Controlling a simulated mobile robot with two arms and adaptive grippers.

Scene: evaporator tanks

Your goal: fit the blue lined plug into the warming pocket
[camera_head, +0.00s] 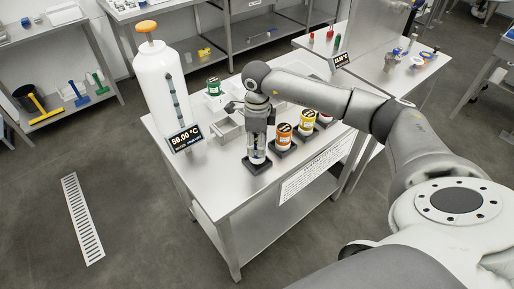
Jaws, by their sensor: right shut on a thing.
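My right gripper (257,148) points straight down over the front left of the steel table (222,178). It is shut on a small pale cylinder with dark bluish markings (257,158), which looks like the blue lined plug. The cylinder is upright, at a square black base (258,167); whether it rests in the base or just above it is too small to tell. My fingers hide its upper part. I cannot make out which thing is the warming pocket. My left gripper is not in view.
Orange (284,136), yellow (306,121) and red (325,118) labelled containers stand in a row on black bases to the right. A tall white tank (158,82) and a display reading 59.00 °C (185,138) stand left. A grey metal tray (228,128) lies behind the gripper.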

